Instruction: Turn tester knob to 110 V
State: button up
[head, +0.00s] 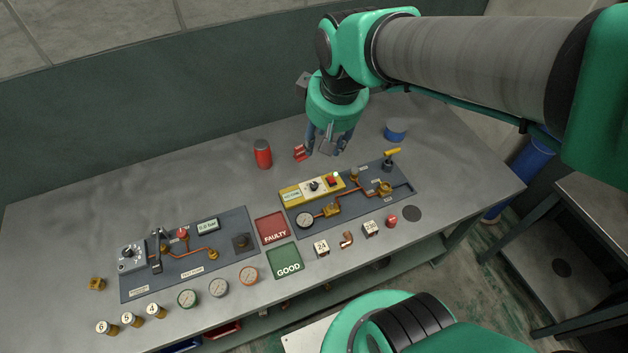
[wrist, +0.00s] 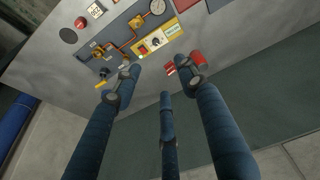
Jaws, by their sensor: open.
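A yellow box (head: 297,195) on the right-hand board looks like the tester. It has a small pale display, a round knob (head: 314,186) with a dark dial, and a red button (head: 331,180). In the wrist view the yellow box (wrist: 171,32) lies beyond my fingertips, and its knob (wrist: 157,42) shows small. The volt marking and the knob's setting are too small to read. My gripper (head: 329,147) hangs in the air above the table, behind the box and apart from it. Its fingers (wrist: 160,75) are spread and empty.
A red can (head: 263,154) and a small red object (head: 300,152) are near my gripper. A blue cup (head: 395,131) and yellow-handled valve (head: 391,155) are to the right. Copper pipes and a gauge (head: 305,220) sit before the box. FAULTY (head: 271,227) and GOOD (head: 284,258) trays lie left.

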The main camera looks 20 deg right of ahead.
jog(key=w+d+f+n+g+p, duration=0.1)
jog(key=w+d+f+n+g, duration=0.1)
jog(key=w+f, duration=0.65)
jog(key=n+g+p, duration=0.1)
jog(key=g, duration=0.1)
send_over(314, 185)
notch_tip(314, 185, down, 12)
jog(key=shift+w+r, duration=0.1)
jog(key=shift+w, duration=0.05)
notch_tip(314, 185, down, 14)
jog(key=shift+r+b, duration=0.1)
jog(key=shift+b, duration=0.6)
grip_shut()
